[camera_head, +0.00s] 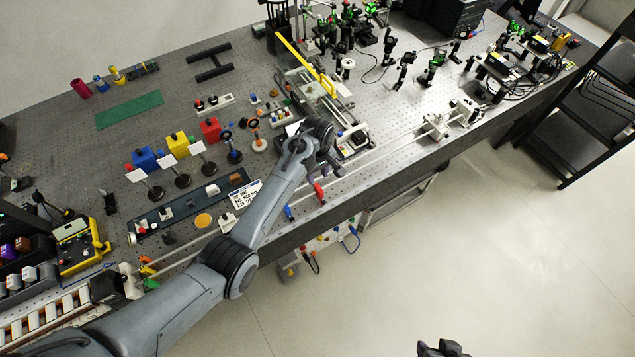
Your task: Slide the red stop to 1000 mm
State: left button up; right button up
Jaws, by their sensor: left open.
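The red stop (319,193) sits on the long rail (395,150) along the bench's front edge. A blue stop (288,212) sits on the same rail, to the left of the red one. My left gripper (334,167) is open, above and behind the rail, just up and right of the red stop and apart from it in the picture. Its fingertips are small and partly hidden by the wrist. The scale marks on the rail are too small to read. A dark part at the bottom edge looks like my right gripper (441,349), far from the bench; its fingers are unclear.
A white carriage (435,127) stands on the rail further right. A white label card (245,194) lies behind the rail. Blue, yellow and red (210,129) boxes stand further back. My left arm crosses over the rail's left part. Open floor lies in front.

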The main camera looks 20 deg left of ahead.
aim_at(317, 186)
pick_arm(q)
notch_tip(317, 186, down, 7)
jog(key=shift+w+r, duration=0.1)
jog(key=shift+r, duration=0.05)
dwell(0.4)
grip_shut()
